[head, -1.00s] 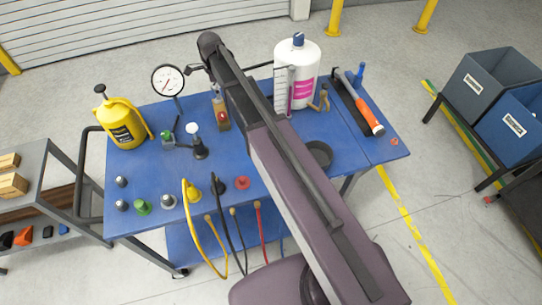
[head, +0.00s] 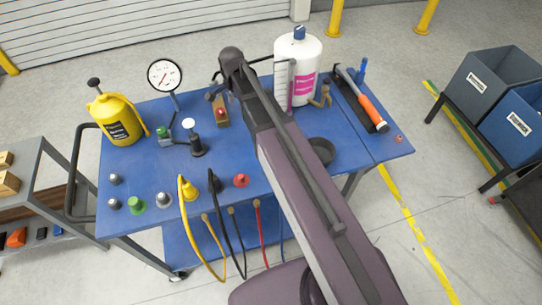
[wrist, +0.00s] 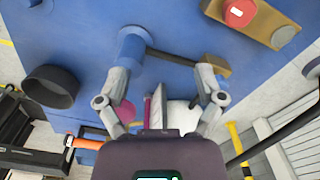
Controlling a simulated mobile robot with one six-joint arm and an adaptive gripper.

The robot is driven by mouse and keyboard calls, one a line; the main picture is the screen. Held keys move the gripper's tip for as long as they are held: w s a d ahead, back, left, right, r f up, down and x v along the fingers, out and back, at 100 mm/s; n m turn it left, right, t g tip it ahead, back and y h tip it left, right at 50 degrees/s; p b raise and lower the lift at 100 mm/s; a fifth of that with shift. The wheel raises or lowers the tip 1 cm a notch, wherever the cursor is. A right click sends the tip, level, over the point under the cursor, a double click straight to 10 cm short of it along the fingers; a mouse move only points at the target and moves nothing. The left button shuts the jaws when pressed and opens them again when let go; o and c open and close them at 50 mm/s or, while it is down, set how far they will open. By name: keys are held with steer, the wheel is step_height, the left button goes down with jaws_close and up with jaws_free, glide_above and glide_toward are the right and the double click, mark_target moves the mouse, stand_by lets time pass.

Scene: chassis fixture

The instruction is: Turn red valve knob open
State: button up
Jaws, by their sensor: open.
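A red knob (head: 221,114) sits on a small brass block (head: 222,122) near the back middle of the blue table (head: 270,165). In the wrist view the red knob (wrist: 240,12) is at the top right, on the brass block, with a silver round part beside it. My gripper (wrist: 167,68) is open, its two fingers spread wide in the wrist view. The knob is ahead and to the right of the fingers, apart from them. A blue cylinder (wrist: 131,45) with a dark rod shows by the left fingertip. The fingers cannot be made out in the head view.
A dial gauge (head: 165,76) and a black post (head: 197,145) are left of the brass block. Another red knob (head: 241,181) is near the front.

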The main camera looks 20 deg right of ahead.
steer(key=s+d+f+n+b, duration=0.2)
steer(key=s+f+n+b, duration=0.1)
steer(key=s+n, duration=0.1)
steer(key=s+d+f+n+b, duration=0.2)
steer(key=s+f+n+b, duration=0.1)
steer(key=s+n, duration=0.1)
steer(key=s+d+f+n+b, duration=0.3)
steer(key=s+f+n+b, duration=0.1)
steer(key=s, duration=0.2)
steer(key=shift+s+f, duration=0.1)
steer(key=shift+s, duration=0.25)
steer(key=shift+s+d+f+n+b, duration=0.25)
steer(key=shift+s+f+n+b, duration=0.15)
steer(key=shift+s+n, duration=0.15)
